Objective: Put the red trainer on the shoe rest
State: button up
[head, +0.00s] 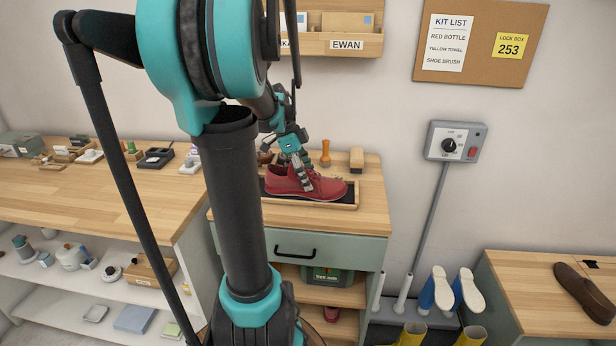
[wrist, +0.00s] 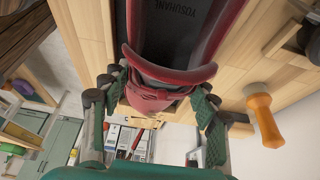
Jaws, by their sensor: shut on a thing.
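The red trainer (head: 322,188) is over a shallow wooden-rimmed tray with a dark mat (head: 354,196), on top of the green-grey cabinet. I cannot tell whether its sole touches the mat. My gripper (head: 304,182) reaches down from above and is shut on the trainer near its middle. In the wrist view the trainer (wrist: 158,72) fills the upper middle, with its dark insole and lettering visible. My gripper's fingers (wrist: 160,108) flank its near end there. The fingertips are partly hidden.
Behind the trainer stand an orange-handled tool (head: 325,154) and a brush (head: 357,158). A long wooden bench (head: 140,205) with small items is left. Blue shoes with pale soles (head: 444,290) stand on a peg rack at right. A brown shoe (head: 585,290) lies on the far-right bench.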

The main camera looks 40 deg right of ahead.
jog(key=shift+f, duration=0.15)
jog(key=o, duration=1.3)
jog(key=shift+o, duration=0.2)
jog(key=v, duration=1.2)
